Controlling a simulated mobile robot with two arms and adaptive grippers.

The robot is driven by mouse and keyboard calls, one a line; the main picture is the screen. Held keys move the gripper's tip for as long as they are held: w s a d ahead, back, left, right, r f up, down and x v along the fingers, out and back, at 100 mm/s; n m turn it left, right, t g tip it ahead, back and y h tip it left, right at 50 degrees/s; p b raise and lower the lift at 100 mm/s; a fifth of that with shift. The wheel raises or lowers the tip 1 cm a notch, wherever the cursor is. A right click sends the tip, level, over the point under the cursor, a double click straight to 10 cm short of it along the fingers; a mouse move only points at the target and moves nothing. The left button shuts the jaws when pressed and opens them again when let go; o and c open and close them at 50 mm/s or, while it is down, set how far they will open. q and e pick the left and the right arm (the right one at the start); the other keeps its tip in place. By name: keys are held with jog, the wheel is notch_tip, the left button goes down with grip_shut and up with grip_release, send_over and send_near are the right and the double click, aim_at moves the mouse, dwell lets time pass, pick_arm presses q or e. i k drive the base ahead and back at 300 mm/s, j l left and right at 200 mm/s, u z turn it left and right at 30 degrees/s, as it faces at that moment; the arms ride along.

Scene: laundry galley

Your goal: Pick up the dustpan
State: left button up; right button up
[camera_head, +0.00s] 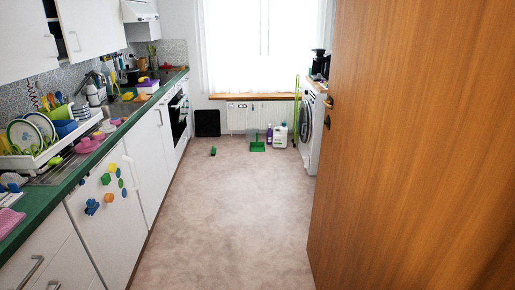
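A green dustpan (257,147) sits on the floor at the far end of the room, in front of the radiator below the window. It is small in the picture, so its handle is hard to make out. Neither of my grippers is in the head view.
A brown door (420,150) fills the right side. A long counter (60,192) with dishes runs along the left. A small green item (213,151), bottles (280,136) and a washing machine (311,128) stand at the far end. The floor (230,220) between is clear.

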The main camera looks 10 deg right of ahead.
aim_at(255, 146)
jog(key=i+z, duration=0.25)
jog(key=i, duration=2.8)
